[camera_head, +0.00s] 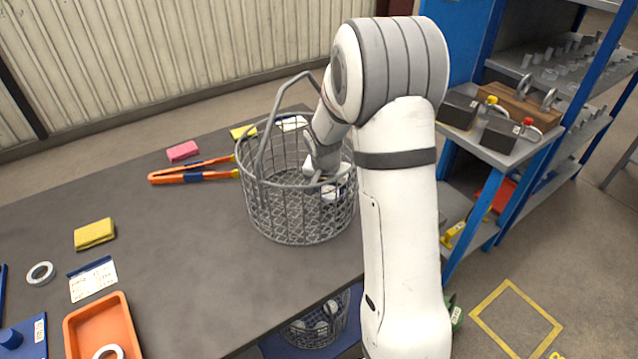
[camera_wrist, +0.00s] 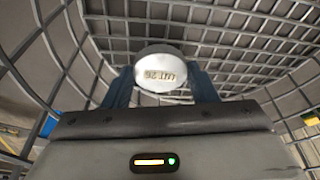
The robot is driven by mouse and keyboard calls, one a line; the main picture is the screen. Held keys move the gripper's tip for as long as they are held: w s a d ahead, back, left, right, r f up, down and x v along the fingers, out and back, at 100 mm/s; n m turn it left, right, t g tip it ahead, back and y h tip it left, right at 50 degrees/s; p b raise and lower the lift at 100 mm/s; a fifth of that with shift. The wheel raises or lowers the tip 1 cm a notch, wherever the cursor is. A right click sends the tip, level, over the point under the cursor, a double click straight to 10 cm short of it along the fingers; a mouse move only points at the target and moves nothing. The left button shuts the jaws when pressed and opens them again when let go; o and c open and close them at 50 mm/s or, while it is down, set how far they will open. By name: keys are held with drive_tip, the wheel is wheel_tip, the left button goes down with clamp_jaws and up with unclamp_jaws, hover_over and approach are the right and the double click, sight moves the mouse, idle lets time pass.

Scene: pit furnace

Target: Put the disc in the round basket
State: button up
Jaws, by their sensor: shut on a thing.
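The round basket (camera_head: 290,215) is a grey wire mesh basket with a raised hoop handle, standing on the dark table. My gripper (camera_wrist: 163,85) reaches down inside the basket. It is shut on the disc (camera_wrist: 160,72), a pale round piece with raised lettering on its face, held between two blue fingers. In the wrist view the mesh wall and floor of the basket surround the disc. I cannot tell whether the disc touches the mesh. In the head view my arm and the basket wires hide most of the gripper and the disc.
Orange-handled tongs (camera_head: 190,172), a pink pad (camera_head: 183,151) and a yellow pad (camera_head: 94,233) lie left of the basket. An orange tray (camera_head: 104,330) and a metal ring (camera_head: 41,273) are at front left. A blue shelf (camera_head: 520,160) stands right. Another wire basket (camera_head: 318,325) sits below the table edge.

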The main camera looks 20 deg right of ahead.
drive_tip(key=shift+w+a, duration=0.1)
drive_tip(key=shift+w, duration=0.3)
drive_tip(key=w, duration=0.1)
drive_tip(key=w+p, duration=0.1)
drive_tip(key=w+a, duration=0.1)
drive_tip(key=shift+f+p, duration=0.3)
drive_tip(key=shift+f, duration=0.3)
drive_tip(key=shift+f, duration=0.15)
drive_tip(key=o, duration=1.3)
drive_tip(key=shift+o, duration=0.2)
